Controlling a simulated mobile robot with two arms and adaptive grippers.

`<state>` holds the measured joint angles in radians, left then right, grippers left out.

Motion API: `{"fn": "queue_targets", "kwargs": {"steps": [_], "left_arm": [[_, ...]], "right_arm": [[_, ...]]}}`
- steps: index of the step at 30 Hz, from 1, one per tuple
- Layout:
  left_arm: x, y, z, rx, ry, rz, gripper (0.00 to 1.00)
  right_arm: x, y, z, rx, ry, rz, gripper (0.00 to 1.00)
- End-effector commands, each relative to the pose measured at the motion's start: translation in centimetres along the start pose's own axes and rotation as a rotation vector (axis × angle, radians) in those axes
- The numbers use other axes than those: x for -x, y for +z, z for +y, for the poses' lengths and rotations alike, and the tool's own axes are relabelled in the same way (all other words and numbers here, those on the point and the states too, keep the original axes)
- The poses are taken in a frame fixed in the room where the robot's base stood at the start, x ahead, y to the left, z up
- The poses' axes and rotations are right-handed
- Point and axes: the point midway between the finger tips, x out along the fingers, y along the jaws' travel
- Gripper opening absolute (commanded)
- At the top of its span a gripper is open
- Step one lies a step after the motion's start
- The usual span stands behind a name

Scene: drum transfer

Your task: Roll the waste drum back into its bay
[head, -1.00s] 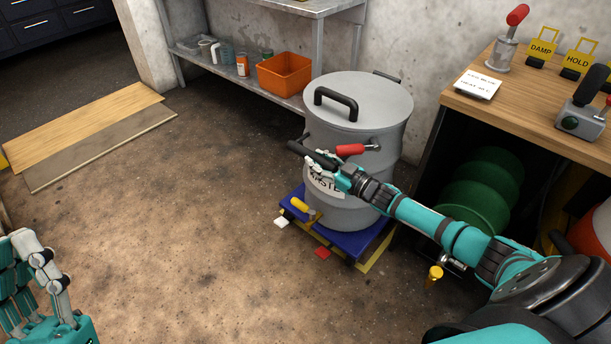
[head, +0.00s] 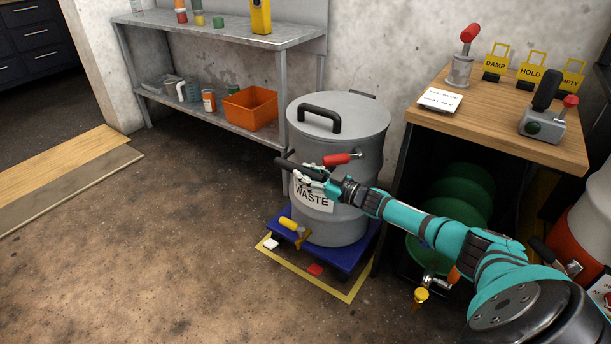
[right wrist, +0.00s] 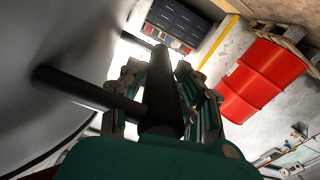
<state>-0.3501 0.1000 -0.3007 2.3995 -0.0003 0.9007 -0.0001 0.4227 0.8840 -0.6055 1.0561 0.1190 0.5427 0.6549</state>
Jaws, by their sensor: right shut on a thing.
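The grey waste drum (head: 352,222) stands upright on a blue wheeled base (head: 345,258), with a "WASTE" label on its front. A yellow floor outline (head: 345,297) shows in front of the base and at its left; its back part is hidden. My right gripper (head: 308,179) is shut on the dark bar handle (head: 290,168) at the drum's side. In the right wrist view the fingers (right wrist: 160,75) flank the dark bar (right wrist: 164,92). A red-gripped lever (head: 338,159) sticks out above the gripper. My left gripper is out of view.
A metal shelf (head: 215,128) with an orange bin (head: 250,108) stands behind left. Wooden boards (head: 70,175) lie at left. The floor in front is clear. A white tab (head: 271,243) and red tab (head: 315,269) edge the base.

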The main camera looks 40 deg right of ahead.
Motion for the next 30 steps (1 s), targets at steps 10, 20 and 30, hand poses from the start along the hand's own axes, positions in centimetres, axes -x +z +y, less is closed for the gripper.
{"fn": "queue_targets", "kwargs": {"steps": [10,20,30], "left_arm": [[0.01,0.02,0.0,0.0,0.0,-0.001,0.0],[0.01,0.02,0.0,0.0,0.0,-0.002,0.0],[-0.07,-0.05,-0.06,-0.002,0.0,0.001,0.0]], "right_arm": [[0.12,-0.07,0.74,0.003,0.015,-0.005,0.49],[0.1,0.05,0.32,0.002,0.007,-0.004,0.51],[0.92,0.15,0.27,0.001,0.006,-0.005,0.51]]}}
